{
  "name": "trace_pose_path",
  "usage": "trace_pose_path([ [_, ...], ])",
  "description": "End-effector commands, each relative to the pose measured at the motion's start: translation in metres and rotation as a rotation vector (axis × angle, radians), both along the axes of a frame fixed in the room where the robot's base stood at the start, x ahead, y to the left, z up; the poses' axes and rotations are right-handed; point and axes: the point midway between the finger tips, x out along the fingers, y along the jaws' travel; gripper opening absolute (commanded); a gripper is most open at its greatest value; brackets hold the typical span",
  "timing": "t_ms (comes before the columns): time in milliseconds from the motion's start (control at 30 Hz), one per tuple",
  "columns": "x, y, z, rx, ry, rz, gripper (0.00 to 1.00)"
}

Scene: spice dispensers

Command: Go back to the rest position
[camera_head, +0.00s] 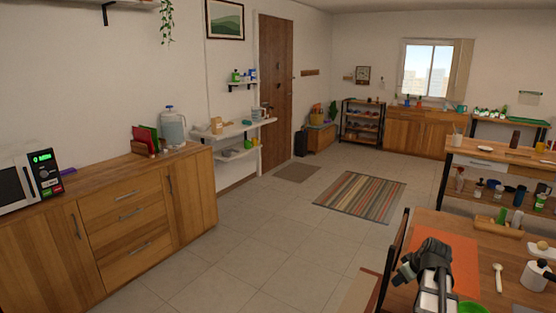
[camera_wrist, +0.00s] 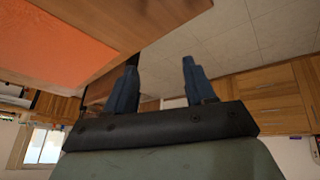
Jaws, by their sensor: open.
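My gripper shows in the wrist view (camera_wrist: 160,82) with its two blue-grey fingers apart and nothing between them. In the head view my arm (camera_head: 430,265) is at the lower right, over the wooden table's left side and partly in front of the orange mat (camera_head: 452,258). The gripper's fingertips are hard to make out there. The wrist view looks past the fingers to the tiled floor and the table's edge, with the orange mat (camera_wrist: 50,35) at upper left.
On the table (camera_head: 512,292) are a white spoon (camera_head: 498,278), a white pot (camera_head: 537,275) and a green bowl (camera_head: 470,307), close right of my arm. A chair (camera_head: 393,262) stands at the table's left edge. Open tiled floor (camera_head: 262,238) lies further left, before the wooden cabinets (camera_head: 110,222).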

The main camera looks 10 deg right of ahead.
Motion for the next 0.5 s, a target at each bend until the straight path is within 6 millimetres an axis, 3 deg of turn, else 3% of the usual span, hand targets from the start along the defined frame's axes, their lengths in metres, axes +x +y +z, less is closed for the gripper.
trace_pose_path([
  [33,0.005,0.022,-0.014,0.021,0.023,0.000,0.54],
  [233,0.019,0.098,-0.063,0.092,0.110,-0.033,0.54],
  [500,0.018,0.197,-0.123,0.148,0.238,-0.086,0.54],
])
